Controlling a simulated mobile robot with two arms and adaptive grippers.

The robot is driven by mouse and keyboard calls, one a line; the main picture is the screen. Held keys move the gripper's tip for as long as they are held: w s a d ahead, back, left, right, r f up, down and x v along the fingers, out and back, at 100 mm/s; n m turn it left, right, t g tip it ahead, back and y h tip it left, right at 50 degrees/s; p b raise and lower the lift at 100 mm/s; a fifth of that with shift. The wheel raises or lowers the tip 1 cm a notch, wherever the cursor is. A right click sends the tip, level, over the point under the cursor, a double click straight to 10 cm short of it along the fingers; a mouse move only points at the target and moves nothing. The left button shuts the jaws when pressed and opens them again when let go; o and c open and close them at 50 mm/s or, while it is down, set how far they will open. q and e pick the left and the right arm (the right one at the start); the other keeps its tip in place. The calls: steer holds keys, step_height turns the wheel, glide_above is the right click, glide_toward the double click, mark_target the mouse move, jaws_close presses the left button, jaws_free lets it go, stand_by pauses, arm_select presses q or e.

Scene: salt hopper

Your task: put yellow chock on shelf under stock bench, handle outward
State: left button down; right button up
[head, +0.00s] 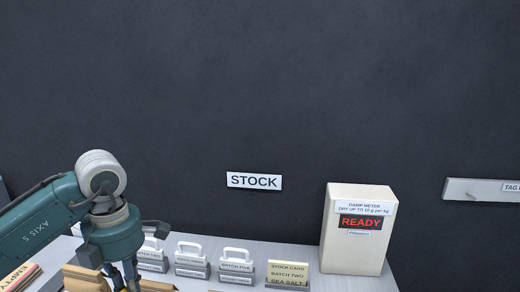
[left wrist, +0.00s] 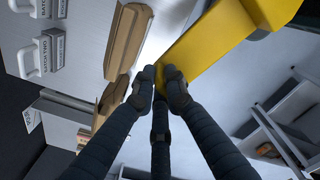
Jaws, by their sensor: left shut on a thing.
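The yellow chock (left wrist: 212,42) fills the upper right of the left wrist view and runs out of its top edge. My left gripper (left wrist: 160,82) is shut on its lower end. In the head view my left gripper (head: 127,278) points down at the front left of the stock bench (head: 305,272). The chock is not clearly seen there, and its handle cannot be made out. The shelf under the bench is not visible in the head view. My right gripper is in neither view.
Tan blocks (head: 85,280) lie beside my left gripper; they also show in the left wrist view (left wrist: 127,42). Handled batch weights (head: 237,262), a stock card (head: 287,274) and a damp meter reading READY (head: 357,230) stand on the bench. A grey rack-like structure (left wrist: 280,137) shows right in the wrist view.

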arm_select(q)
steer(key=shift+s+d+f+m, duration=0.1)
steer(key=shift+s+d+m, duration=0.2)
steer(key=shift+m, duration=0.4)
steer(key=s+d+m, duration=0.1)
steer(key=m, duration=0.2)
steer(key=s+d+f+m, duration=0.1)
steer(key=s+m, duration=0.1)
steer(key=m, duration=0.2)
steer(key=s+d+f+m, duration=0.1)
steer(key=m, duration=0.2)
steer(key=shift+s+f+m, duration=0.2)
steer(key=shift+f+m, duration=0.05)
steer(key=shift+m, duration=0.15)
steer(key=s+d+f+m, duration=0.2)
steer(key=s+d+m, duration=0.2)
steer(key=m, duration=1.1)
steer(key=shift+s+f+h, duration=0.4)
steer(key=shift+s, duration=1.35)
